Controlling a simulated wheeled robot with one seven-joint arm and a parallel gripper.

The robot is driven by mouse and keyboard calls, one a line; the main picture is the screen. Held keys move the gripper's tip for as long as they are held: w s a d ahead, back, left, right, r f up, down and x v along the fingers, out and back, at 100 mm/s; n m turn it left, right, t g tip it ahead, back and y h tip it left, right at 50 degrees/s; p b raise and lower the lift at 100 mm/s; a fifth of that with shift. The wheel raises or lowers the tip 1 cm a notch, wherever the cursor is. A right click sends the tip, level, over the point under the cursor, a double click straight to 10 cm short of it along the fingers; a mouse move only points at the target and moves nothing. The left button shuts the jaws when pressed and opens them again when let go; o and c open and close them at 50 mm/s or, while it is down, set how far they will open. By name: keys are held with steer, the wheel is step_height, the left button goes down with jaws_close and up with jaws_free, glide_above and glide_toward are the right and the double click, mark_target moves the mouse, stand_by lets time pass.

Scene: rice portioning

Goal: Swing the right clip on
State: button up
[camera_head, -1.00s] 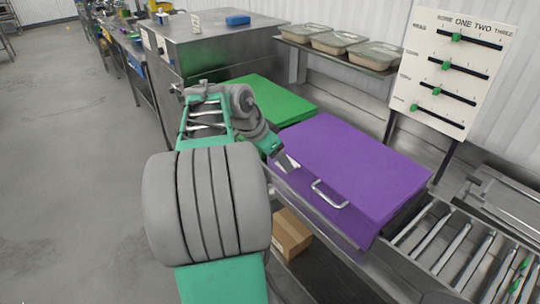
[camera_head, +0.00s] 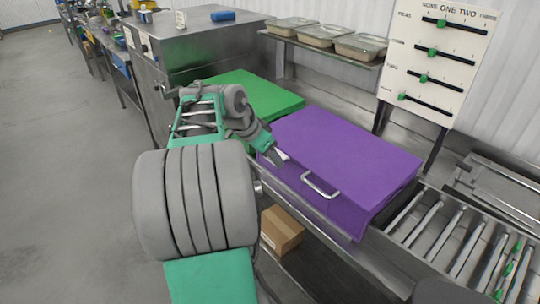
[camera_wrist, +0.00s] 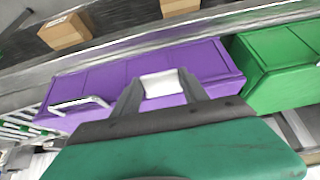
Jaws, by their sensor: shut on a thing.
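The purple box (camera_head: 345,150) sits on the steel counter with a silver bar handle (camera_head: 321,186) on its front. It also shows in the wrist view (camera_wrist: 210,62), with the handle (camera_wrist: 80,104) at the left. My gripper (camera_head: 279,157) is at the front of the purple box, left of the handle. In the wrist view my gripper's two fingers (camera_wrist: 160,92) stand either side of a small pale silver clip (camera_wrist: 162,83) and are shut on it. The clip lies against the purple surface. My fingers partly hide its sides, so how it is fastened is unclear.
A green box (camera_head: 250,92) stands left of the purple one. Metal rollers (camera_head: 440,235) lie to the right. A board with green sliders (camera_head: 437,60) and a shelf of trays (camera_head: 325,37) stand behind. A cardboard box (camera_head: 281,229) sits below the counter. The floor at left is clear.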

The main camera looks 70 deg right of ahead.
steer(key=shift+s+d+f+b, duration=0.1)
steer(key=shift+f+b, duration=0.2)
steer(key=shift+f, duration=0.2)
steer(key=shift+s+d+f+b, duration=0.1)
steer(key=shift+f+b, duration=0.2)
steer(key=shift+f, duration=0.2)
steer(key=shift+s+d+f, duration=0.15)
steer(key=shift+d+f, duration=0.2)
steer(key=shift+f, duration=0.05)
steer(key=shift+s+d+f+b, duration=0.1)
steer(key=shift+s+d+b, duration=0.15)
steer(key=shift+d, duration=0.25)
steer(key=shift+s+d+f+b, duration=0.1)
steer(key=shift+s+d, duration=0.1)
steer(key=shift+d, duration=0.35)
